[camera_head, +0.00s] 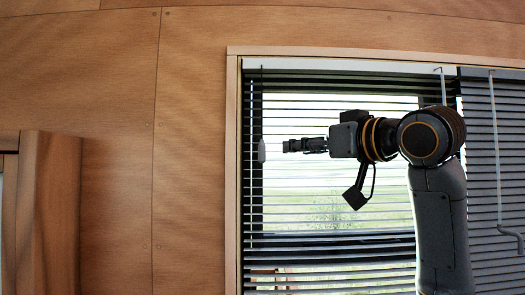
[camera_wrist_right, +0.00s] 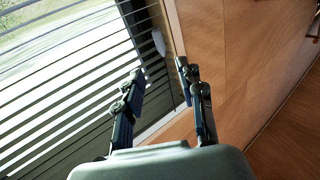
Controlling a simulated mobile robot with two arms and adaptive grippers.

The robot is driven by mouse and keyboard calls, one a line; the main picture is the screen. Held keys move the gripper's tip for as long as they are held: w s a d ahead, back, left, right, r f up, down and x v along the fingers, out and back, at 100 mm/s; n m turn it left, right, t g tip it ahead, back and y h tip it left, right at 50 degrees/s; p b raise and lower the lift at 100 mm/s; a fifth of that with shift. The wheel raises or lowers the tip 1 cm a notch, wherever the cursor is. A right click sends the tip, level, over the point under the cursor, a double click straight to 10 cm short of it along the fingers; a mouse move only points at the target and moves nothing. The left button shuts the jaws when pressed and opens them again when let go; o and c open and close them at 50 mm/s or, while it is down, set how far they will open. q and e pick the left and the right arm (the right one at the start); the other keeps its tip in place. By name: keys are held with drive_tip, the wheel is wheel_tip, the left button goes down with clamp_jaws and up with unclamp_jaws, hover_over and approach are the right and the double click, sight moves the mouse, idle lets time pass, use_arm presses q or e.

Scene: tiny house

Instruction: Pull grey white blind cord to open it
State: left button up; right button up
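The grey-white blind cord ends in a pale pull (camera_head: 262,151) that hangs at the left side of the dark slatted blind (camera_head: 330,215). My right gripper (camera_head: 287,146) is just to the right of the pull in the head view, pointing left at about its height. In the right wrist view the pull (camera_wrist_right: 158,42) shows beyond the fingertips, between them in the picture. The fingers of my right gripper (camera_wrist_right: 160,72) are apart with nothing between them. The blind slats are lowered over the window with light showing between them. My left gripper is out of view.
A wooden window frame (camera_head: 232,170) edges the blind on the left, close to the pull. A second slatted blind (camera_head: 508,150) is at the right, with a thin pale wand (camera_head: 497,160). Wooden wall panels (camera_head: 195,150) fill the left.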

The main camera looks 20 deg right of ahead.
sight(264, 151)
drive_tip(key=p+x, duration=0.7)
drive_tip(key=x, duration=0.6)
drive_tip(key=shift+r, duration=0.1)
drive_tip(key=shift+w+a, duration=0.1)
drive_tip(key=shift+w, duration=0.4)
clamp_jaws()
